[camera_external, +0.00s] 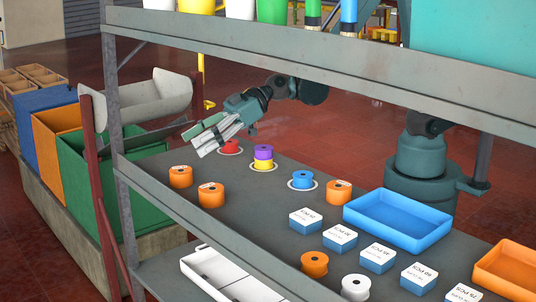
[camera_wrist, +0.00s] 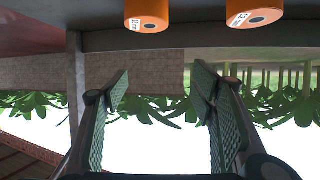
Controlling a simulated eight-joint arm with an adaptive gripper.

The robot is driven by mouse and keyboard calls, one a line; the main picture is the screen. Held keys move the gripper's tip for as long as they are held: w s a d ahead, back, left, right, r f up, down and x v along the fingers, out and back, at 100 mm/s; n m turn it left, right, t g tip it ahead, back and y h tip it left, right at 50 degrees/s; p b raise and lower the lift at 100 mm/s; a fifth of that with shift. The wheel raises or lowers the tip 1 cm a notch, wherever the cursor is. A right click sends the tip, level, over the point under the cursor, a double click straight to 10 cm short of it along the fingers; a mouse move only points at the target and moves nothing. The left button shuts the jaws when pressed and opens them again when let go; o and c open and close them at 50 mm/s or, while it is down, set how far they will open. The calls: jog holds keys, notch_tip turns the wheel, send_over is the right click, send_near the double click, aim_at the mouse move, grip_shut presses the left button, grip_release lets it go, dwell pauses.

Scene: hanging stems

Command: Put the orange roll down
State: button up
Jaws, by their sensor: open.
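My gripper (camera_external: 200,143) is above the far left end of the grey shelf, pointing left, open with nothing between its fingers. In the wrist view the two green-padded fingers (camera_wrist: 160,90) are spread apart. Two orange rolls stand on the shelf below and nearer the camera: one at the left edge (camera_external: 181,177) and one to its right (camera_external: 211,195). Two orange rolls with white labels also show at the top of the wrist view (camera_wrist: 147,14) (camera_wrist: 254,12), clear of the fingers. More orange rolls stand beside the blue tray (camera_external: 338,192) and near the front (camera_external: 314,264).
A red roll (camera_external: 230,147), a purple roll (camera_external: 263,151) stacked on a yellow one, and a blue roll (camera_external: 302,179) sit on round white-rimmed spots. A blue tray (camera_external: 398,216), white-and-blue boxes (camera_external: 306,221) and a white roll (camera_external: 355,288) stand rightward. An upper shelf (camera_external: 330,70) crosses overhead.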

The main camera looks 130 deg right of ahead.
jog(key=s+a+r+n+g+y, duration=0.15)
jog(key=s+a, duration=0.35)
jog(key=a, duration=0.6)
jog(key=s+a+r+g+y, duration=0.1)
jog(key=s+a+r, duration=0.3)
jog(key=a, duration=0.7)
jog(key=s+a+g, duration=0.1)
jog(key=s+a, duration=0.2)
jog(key=s, duration=0.3)
jog(key=s+a+f+g, duration=0.1)
jog(key=s+a, duration=0.3)
jog(key=s, duration=0.3)
jog(key=s+a+n+g, duration=0.1)
jog(key=s+a, duration=0.2)
jog(key=s, duration=0.4)
jog(key=shift+s+a+f, duration=0.15)
jog(key=shift+s+a, duration=0.05)
jog(key=shift+a, duration=0.2)
jog(key=shift+o, duration=0.5)
jog(key=shift+w+g, duration=0.1)
jog(key=shift+g, duration=0.15)
